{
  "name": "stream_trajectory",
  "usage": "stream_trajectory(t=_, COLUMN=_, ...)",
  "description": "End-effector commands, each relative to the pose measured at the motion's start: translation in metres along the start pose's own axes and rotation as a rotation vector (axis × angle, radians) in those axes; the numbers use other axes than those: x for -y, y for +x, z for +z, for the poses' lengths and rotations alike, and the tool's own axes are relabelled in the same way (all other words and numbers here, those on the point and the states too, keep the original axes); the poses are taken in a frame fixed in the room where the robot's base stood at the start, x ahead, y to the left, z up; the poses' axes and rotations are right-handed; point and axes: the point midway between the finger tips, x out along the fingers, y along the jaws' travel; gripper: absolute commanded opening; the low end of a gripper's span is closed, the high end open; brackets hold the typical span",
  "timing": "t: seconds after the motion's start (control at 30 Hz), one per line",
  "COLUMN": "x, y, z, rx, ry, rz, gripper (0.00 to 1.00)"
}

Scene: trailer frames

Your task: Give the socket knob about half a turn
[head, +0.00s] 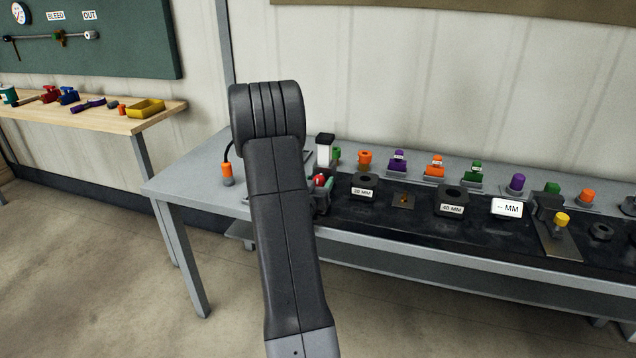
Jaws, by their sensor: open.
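No part is clearly marked as the socket knob. An orange plug-like piece (227,169) stands upright on a grey base at the left end of the bench, and a black cord curves up from it behind my arm. A yellow knob (562,219) stands on a metal plate (561,243) at the right; I cannot tell if either is the socket knob. My own arm rises through the middle of the head view and hides part of the bench. My gripper is not visible; it may be hidden behind the arm.
The grey bench (176,183) carries a dark strip with black blocks marked in MM (363,187). Several orange, purple and green pieces (400,162) line the back. A dark item with red and teal parts (321,192) sits beside my arm. A wooden shelf (125,123) stands left.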

Motion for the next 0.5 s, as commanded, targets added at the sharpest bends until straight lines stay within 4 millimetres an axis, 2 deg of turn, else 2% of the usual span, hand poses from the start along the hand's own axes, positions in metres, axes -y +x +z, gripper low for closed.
stream_trajectory(t=0.3, x=-0.0001, y=0.0029, z=-0.0001, rx=0.0, ry=0.0, rz=0.0, gripper=0.56)
stream_trajectory(t=0.5, x=-0.0001, y=0.0027, z=-0.0001, rx=0.0, ry=0.001, rz=0.0, gripper=0.16)
